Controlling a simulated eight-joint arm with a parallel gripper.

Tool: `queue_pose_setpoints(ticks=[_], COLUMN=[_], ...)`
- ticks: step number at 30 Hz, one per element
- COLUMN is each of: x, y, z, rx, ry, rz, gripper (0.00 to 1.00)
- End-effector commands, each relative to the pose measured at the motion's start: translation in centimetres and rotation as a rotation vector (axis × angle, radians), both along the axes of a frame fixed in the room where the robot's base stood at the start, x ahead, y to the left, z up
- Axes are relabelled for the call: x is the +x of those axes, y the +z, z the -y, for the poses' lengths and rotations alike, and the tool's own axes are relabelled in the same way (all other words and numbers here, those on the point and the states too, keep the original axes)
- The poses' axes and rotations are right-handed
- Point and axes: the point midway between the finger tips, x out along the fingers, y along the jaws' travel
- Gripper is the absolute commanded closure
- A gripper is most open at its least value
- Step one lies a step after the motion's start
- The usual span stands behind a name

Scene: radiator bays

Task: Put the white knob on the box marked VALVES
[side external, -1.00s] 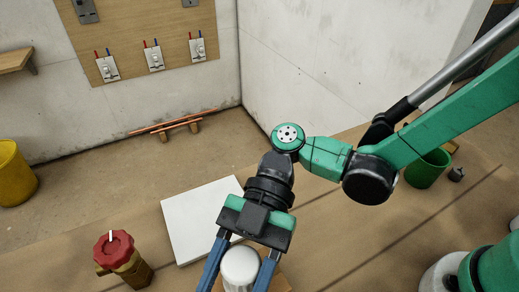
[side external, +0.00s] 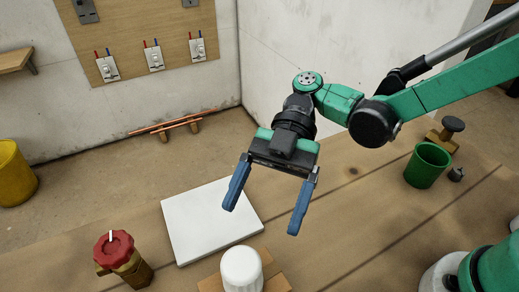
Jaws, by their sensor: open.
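The white knob (side external: 241,268) stands upright at the bottom edge of the side view. A light brown box or block (side external: 276,284) shows under and around it, and the knob appears to rest on it. No VALVES marking can be read, so I cannot tell whether this is the named box. My gripper (side external: 262,218) is open and empty, its two blue fingers spread wide. It is above and behind the knob in the picture, apart from it. The lower part of the box is cut off by the frame.
A flat white panel (side external: 190,225) lies behind the knob. A brass valve with a red cap (side external: 118,258) stands at left. A green cup (side external: 427,166), a small dark object (side external: 456,174) and a black-topped item (side external: 446,132) are at right. Bare bench lies between.

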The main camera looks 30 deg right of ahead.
Motion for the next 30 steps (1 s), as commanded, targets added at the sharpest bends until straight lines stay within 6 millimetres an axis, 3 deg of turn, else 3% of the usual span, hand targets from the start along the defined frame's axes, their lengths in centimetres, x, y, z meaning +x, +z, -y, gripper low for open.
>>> queue_pose_setpoints(ticks=[7,11,14,17,21,27,30], x=[1.8,2.4,3.0,3.7,4.3,4.5,4.4], y=[1.1,1.3,1.1,0.6,-0.1,-0.3,-0.1], z=[2.2,3.0,4.4,7.0,12.1,18.9,21.0], rx=[-0.013,-0.157,-0.375,-0.601,-0.800,-0.802,-0.742], ry=[-0.013,-0.146,-0.390,-0.729,-1.245,-1.872,-2.058], rz=[-0.004,-0.044,-0.108,-0.181,-0.263,-0.313,-0.313], gripper=[0.15,0.15,0.15,0.15,0.15,0.15,0.15])
